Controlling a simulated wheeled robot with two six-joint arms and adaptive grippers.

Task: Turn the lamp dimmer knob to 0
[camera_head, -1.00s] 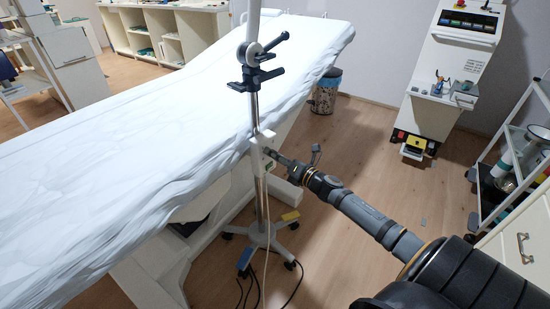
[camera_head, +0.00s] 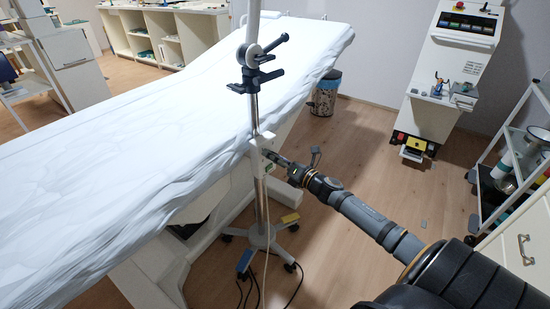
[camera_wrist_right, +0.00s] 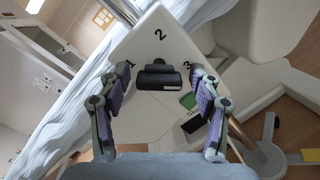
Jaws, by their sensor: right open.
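The lamp dimmer is a white box (camera_wrist_right: 140,45) on the lamp's metal pole, with a black knob (camera_wrist_right: 160,76) on its face. In the right wrist view the numeral 2 is above the knob, with marks like 1 and 3 to its sides. I cannot tell the knob's exact setting, and no 0 is visible. My right gripper (camera_wrist_right: 160,72) is open, with one finger on each side of the knob; contact is unclear. In the head view my right gripper (camera_head: 268,153) is at the box on the pole. My left gripper is out of view.
The lamp pole (camera_head: 253,105) stands on a wheeled base (camera_head: 262,236) beside the white-covered couch (camera_head: 120,140). Cables trail on the floor. A bin (camera_head: 325,93) is behind, a white machine (camera_head: 445,75) and a shelf trolley (camera_head: 505,160) are at the right. Floor between is mostly clear.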

